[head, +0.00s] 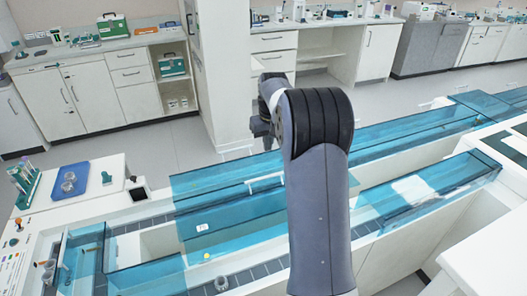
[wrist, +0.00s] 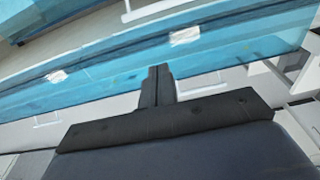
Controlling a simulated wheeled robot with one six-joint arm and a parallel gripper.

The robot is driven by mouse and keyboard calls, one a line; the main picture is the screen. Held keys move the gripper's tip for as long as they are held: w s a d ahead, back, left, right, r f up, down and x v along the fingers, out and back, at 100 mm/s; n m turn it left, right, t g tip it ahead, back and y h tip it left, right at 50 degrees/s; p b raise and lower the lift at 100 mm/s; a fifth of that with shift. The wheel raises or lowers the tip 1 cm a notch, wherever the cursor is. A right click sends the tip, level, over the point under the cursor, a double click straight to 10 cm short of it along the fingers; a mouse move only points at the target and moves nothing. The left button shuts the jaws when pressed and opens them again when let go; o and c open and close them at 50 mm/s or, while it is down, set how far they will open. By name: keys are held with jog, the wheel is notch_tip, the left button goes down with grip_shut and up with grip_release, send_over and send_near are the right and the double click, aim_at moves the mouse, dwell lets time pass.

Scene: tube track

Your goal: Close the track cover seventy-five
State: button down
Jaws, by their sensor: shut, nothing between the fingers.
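Blue see-through track covers lie along the white tube track. One long cover (head: 225,218) sits left of my arm in the head view, with a white handle (head: 265,183) on its far side. Another cover (head: 430,190) lies to the right, and a long one (head: 400,130) runs behind. I cannot tell which is cover seventy-five. In the wrist view my gripper (wrist: 158,70) is shut and empty, its tips in front of a blue cover (wrist: 110,80) with white labels. Whether they touch it is unclear. In the head view my arm hides the gripper tips.
A blue tray (head: 70,181) and a green tube rack (head: 25,183) stand on the left end. A small grey holder (head: 221,284) sits on the near track. A white bench (head: 495,260) is at the lower right. Grey floor lies open behind the track.

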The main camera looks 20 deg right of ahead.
notch_tip(320, 180, down, 9)
jog(key=w+p, duration=0.1)
jog(key=shift+s+r+p, duration=0.3)
jog(key=shift+s+p, duration=0.05)
jog(key=shift+s, duration=0.6)
jog(key=shift+s+r+p, duration=0.3)
jog(key=shift+s, duration=0.65)
jog(key=shift+s+b, duration=0.1)
jog(key=shift+b, duration=0.2)
